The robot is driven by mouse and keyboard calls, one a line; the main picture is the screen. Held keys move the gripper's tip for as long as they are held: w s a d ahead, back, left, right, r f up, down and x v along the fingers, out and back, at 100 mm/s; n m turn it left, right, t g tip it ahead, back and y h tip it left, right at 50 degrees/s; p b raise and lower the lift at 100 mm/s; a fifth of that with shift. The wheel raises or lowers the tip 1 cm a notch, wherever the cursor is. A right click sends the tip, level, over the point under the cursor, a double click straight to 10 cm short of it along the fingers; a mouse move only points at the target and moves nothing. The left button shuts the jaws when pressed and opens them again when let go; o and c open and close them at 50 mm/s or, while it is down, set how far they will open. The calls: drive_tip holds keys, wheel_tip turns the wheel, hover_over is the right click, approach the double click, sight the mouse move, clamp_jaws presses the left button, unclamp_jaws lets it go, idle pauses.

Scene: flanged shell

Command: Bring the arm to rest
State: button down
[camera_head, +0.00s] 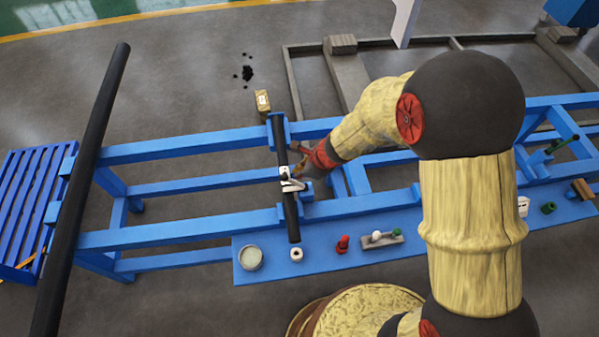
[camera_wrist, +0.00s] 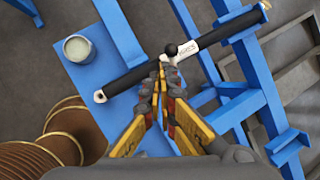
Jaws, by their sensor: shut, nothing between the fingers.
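My arm reaches over a blue frame in the head view, and my gripper (camera_head: 299,177) is beside the middle of a black tube (camera_head: 289,212). The tube lies across the frame's two rails and has a white band (camera_head: 286,174) with dark markings. In the wrist view my gripper (camera_wrist: 163,72) is shut and empty, its fingertips together close to the white band (camera_wrist: 190,48) and the tube (camera_wrist: 130,78). A small dark knob (camera_wrist: 171,49) shows at the band just beyond the tips. I cannot tell whether the fingertips touch the tube.
A long black pipe (camera_head: 85,165) crosses the frame's left end. A blue shelf (camera_head: 325,255) on the near side holds a round tin (camera_head: 251,257), a white ring (camera_head: 296,254) and a red part (camera_head: 342,244). A small box (camera_head: 262,102) stands beyond the frame.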

idle(0.5)
drive_tip(key=s+d+r+n+g, duration=0.1)
drive_tip(key=s+r+n+g, duration=0.15)
drive_tip(key=s+n, duration=0.35)
drive_tip(key=s+d+r+n+g, duration=0.1)
drive_tip(key=s+r+n, duration=0.2)
drive_tip(key=s+n, duration=0.25)
drive_tip(key=s+d+r+n+t+h+b, duration=0.2)
drive_tip(key=s+d+r+n+t+b, duration=0.1)
drive_tip(key=d+r, duration=0.6)
drive_tip(key=s+d+r+n+t+h+b, duration=0.2)
drive_tip(key=s+d+r+n, duration=0.4)
drive_tip(key=d+r, duration=0.4)
drive_tip(key=shift+s+d+r+t+b, duration=0.25)
drive_tip(key=shift+s+r+t+b, duration=0.1)
drive_tip(key=shift+s+t+b, duration=0.3)
drive_tip(key=shift+s, duration=0.1)
